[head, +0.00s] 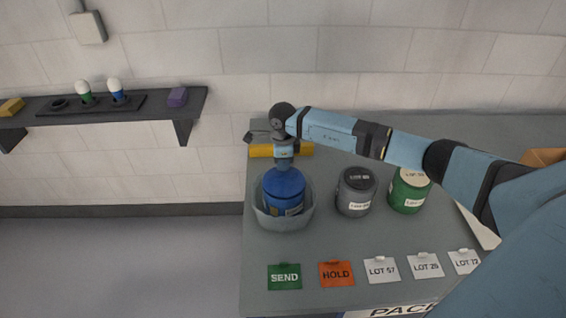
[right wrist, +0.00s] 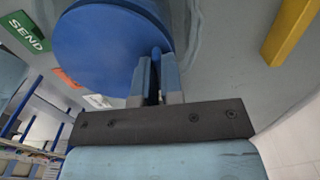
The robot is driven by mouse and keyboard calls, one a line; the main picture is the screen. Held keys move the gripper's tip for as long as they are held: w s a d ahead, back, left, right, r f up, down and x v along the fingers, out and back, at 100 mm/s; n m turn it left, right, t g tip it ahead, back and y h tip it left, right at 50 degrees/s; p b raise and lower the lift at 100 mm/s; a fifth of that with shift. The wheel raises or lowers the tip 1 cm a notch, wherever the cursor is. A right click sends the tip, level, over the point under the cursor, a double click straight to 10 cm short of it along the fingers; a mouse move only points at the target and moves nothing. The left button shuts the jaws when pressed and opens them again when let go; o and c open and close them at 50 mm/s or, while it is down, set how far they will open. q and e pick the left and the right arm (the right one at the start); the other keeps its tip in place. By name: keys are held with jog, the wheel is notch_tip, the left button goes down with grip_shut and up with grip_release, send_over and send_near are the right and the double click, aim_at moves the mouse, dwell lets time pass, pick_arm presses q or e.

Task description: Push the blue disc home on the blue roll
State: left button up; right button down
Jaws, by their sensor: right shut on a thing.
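The blue roll (head: 275,205) stands upright in a grey round holder (head: 262,218) at the left of the table. The blue disc (head: 290,178) lies over the roll's top end; I cannot tell whether a gap is left between them. My right gripper (head: 284,166) points down from above, shut on the disc's blue knob. In the right wrist view the disc (right wrist: 105,45) fills the upper left, and the right gripper's fingers (right wrist: 158,82) close around a thin blue part at its middle or edge. My left gripper is not in view.
A grey roll (head: 356,201) and a green roll (head: 407,198) stand right of the holder. A yellow bar (head: 262,151) lies behind it. Cards SEND (head: 284,276), HOLD (head: 336,274) and several lot cards line the front. A wall shelf (head: 190,103) is at left.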

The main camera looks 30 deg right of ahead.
jog(key=shift+f+b, duration=0.3)
jog(key=shift+f, duration=0.1)
jog(key=shift+s+a+f, duration=0.1)
jog(key=shift+s+f, duration=0.1)
jog(key=shift+f, duration=0.15)
dwell(0.8)
jog(key=c, duration=0.6)
grip_release()
jog(key=shift+f, duration=0.1)
jog(key=shift+c, duration=0.2)
jog(key=shift+w+r, duration=0.1)
jog(key=shift+r, duration=0.65)
jog(key=shift+w+r+p, duration=0.1)
jog(key=shift+r+p, duration=1.5)
jog(key=shift+r, duration=1.45)
